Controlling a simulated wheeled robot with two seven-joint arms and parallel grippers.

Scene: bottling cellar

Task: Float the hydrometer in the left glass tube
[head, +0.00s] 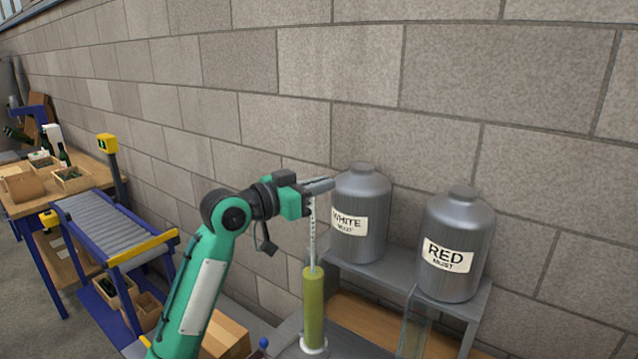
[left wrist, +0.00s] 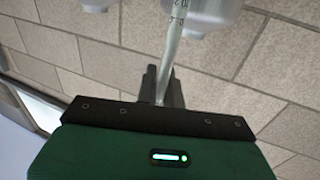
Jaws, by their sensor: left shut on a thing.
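My left gripper (head: 318,187) is shut on the top of the hydrometer (head: 312,235), a thin pale stem with scale marks. The hydrometer hangs about upright over the left glass tube (head: 313,312), which holds yellow-green liquid and stands on a white foot. The hydrometer's lower part meets the tube's mouth; how deep its bulb sits inside is hard to tell. In the left wrist view the marked stem (left wrist: 174,45) runs up from between the dark fingers (left wrist: 163,88). My right gripper is not in view.
Two grey metal cans stand on a metal stand to the right, labelled WHITE (head: 362,210) and RED (head: 456,245). A clear glass tube (head: 414,338) stands below the RED can. A roller conveyor (head: 105,228) and a wooden workbench (head: 85,178) are at left. A block wall rises behind.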

